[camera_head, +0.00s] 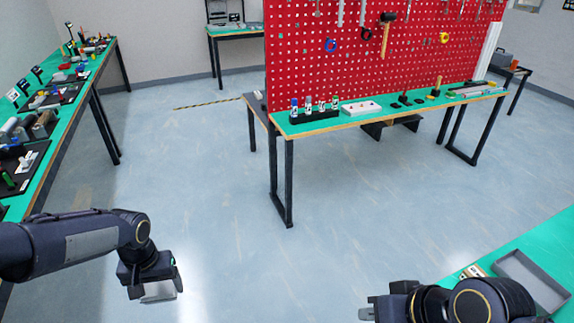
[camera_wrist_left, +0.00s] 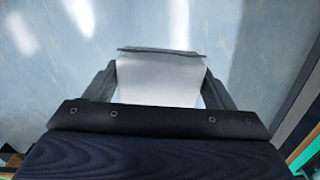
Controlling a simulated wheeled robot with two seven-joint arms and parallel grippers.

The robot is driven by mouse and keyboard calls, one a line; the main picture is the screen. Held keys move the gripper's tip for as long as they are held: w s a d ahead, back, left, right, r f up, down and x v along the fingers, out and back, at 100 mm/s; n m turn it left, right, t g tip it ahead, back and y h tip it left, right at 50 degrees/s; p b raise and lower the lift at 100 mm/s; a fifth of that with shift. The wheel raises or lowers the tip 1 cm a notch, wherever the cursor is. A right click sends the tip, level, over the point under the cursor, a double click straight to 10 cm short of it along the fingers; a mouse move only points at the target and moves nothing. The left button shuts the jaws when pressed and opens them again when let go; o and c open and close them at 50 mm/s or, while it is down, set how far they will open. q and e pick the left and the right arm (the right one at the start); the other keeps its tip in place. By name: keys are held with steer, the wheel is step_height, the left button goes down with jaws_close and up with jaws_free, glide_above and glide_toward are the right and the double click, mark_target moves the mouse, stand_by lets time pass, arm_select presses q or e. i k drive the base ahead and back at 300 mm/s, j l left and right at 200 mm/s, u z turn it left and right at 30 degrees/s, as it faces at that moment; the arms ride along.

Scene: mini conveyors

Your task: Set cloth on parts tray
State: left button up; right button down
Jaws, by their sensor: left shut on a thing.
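My left gripper (camera_head: 158,277) is shut on a folded pale grey cloth (camera_head: 159,293) and holds it over open floor at the lower left. In the left wrist view the cloth (camera_wrist_left: 158,82) lies between the two fingers, with a darker grey strip along its far edge. A grey rectangular tray (camera_head: 507,260) sits on the green table at the lower right, partly hidden by my right arm; it looks empty where visible. A small white tray (camera_head: 360,108) holding small coloured parts lies on the pegboard bench. My right gripper (camera_head: 369,312) is at the bottom edge, mostly cut off.
The green-topped pegboard bench (camera_head: 325,124) stands ahead with bottles and tools. A cluttered long green bench (camera_head: 52,104) runs along the left. Small beige parts (camera_head: 472,272) lie beside the grey tray. The floor (camera_head: 215,200) between is clear.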

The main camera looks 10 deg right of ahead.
mark_target(529, 285)
steer(key=i+j+z, duration=0.1)
steer(key=i, duration=0.45)
steer(key=i+j+z, duration=0.1)
steer(key=i, duration=0.5)
steer(key=i+z, duration=0.2)
steer(key=z, duration=0.25)
steer(key=i+z, duration=0.2)
steer(key=z, duration=0.25)
steer(key=i+z, duration=0.2)
steer(key=z, duration=0.3)
steer(key=i+j+z, duration=0.15)
steer(key=z, duration=0.3)
steer(key=i+j+z, duration=0.2)
steer(key=z, duration=0.25)
steer(key=i+z, duration=0.15)
steer(key=z, duration=0.35)
steer(key=i+j+z, duration=0.1)
steer(key=z, duration=0.4)
steer(key=i+j+z, duration=0.15)
steer(key=z, duration=0.35)
steer(key=i+j+z, duration=0.15)
steer(key=z, duration=0.35)
steer(key=j+z, duration=0.3)
steer(key=z, duration=0.2)
steer(key=i+j+z, duration=0.25)
steer(key=j+z, duration=0.3)
